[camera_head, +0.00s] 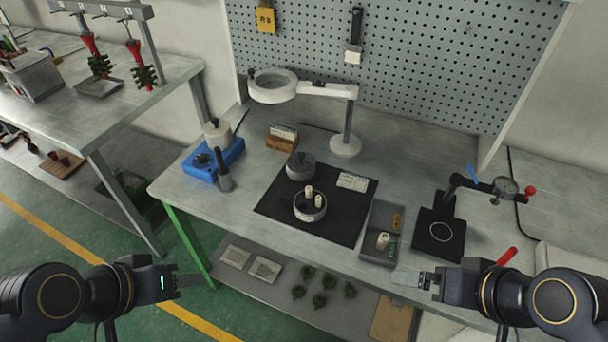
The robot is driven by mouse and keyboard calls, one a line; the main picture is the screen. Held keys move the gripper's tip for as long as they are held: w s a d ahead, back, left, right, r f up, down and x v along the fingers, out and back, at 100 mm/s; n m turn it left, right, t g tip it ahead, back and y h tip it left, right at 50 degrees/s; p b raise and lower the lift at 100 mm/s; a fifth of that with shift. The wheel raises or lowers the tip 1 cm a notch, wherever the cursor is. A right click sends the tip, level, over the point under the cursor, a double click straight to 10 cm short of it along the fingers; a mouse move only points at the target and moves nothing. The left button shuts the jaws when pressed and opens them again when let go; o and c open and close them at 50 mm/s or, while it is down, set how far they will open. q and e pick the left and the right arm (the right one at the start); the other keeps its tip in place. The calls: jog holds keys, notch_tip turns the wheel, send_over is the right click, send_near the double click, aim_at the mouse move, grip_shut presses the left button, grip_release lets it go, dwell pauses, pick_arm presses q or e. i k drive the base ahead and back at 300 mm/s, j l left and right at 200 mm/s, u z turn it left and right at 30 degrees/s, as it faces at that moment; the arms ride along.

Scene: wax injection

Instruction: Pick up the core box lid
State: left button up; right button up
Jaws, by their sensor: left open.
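The core box lid, a round dark grey cover with a small knob (300,166), appears to lie at the back of the black mat (274,208). In front of it stands a round grey core box (309,213) with cream cylinders (309,192) in it. My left gripper (192,287) is open and empty at the lower left, in front of the bench and well away from the lid. My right gripper (402,278) is near the bench's front edge, right of the mat. Its finger gap cannot be made out.
A grey tray (371,246) with small parts lies right of the mat. A magnifier lamp (346,144) stands behind it. A dial gauge stand (438,234) is at right. A shelf (280,290) lies below.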

aim_at(301, 166)
jog(key=i+j+z, duration=0.1)
jog(key=j, duration=0.2)
jog(key=i+j+z, duration=0.15)
jog(key=j, duration=0.2)
jog(key=i+j+z, duration=0.1)
jog(key=j, duration=0.25)
jog(key=i+j+z, duration=0.1)
jog(key=j, duration=0.25)
jog(key=i+z, duration=0.1)
jog(key=z, duration=1.1)
